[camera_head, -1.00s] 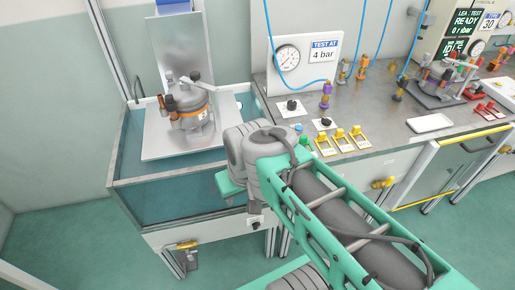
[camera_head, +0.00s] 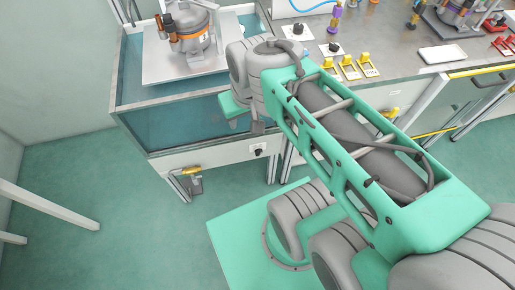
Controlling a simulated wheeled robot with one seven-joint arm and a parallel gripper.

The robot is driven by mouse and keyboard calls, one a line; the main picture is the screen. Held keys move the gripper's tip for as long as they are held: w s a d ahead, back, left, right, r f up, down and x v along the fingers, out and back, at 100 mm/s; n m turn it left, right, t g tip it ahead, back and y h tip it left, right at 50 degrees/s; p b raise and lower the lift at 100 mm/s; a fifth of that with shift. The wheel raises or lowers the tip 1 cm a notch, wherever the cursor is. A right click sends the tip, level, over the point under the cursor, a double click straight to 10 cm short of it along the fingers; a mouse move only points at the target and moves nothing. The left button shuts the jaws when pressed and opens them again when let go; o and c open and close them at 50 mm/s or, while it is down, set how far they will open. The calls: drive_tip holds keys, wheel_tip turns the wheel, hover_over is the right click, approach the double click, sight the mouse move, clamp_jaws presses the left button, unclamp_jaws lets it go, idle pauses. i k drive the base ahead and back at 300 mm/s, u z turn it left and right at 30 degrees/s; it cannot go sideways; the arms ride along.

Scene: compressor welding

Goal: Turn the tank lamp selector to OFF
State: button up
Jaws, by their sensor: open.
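A small black rotary knob (camera_head: 258,152) is on the pale front panel under the water tank (camera_head: 185,127). It is the likely lamp selector, but its label and pointer are too small to read. Two other black knobs on white plates sit on the bench top, a left one (camera_head: 298,29) and a right one (camera_head: 334,47). My arm's grey elbow joint and a green link stand in front of the tank's right end, just above the front-panel knob. I cannot make out my gripper's fingers; the arm seems to hide them.
A compressor (camera_head: 190,27) stands on a plate over the tank. Yellow tags (camera_head: 348,67) and a white tray (camera_head: 443,54) lie on the bench (camera_head: 395,38). A yellow-handled valve (camera_head: 192,171) is below the tank. The floor at left is clear apart from white rails (camera_head: 45,205).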

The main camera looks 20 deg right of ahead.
sight(259, 151)
drive_tip(key=k, duration=1.3)
drive_tip(key=u, duration=0.25)
drive_tip(key=i, duration=0.75)
drive_tip(key=u, duration=0.5)
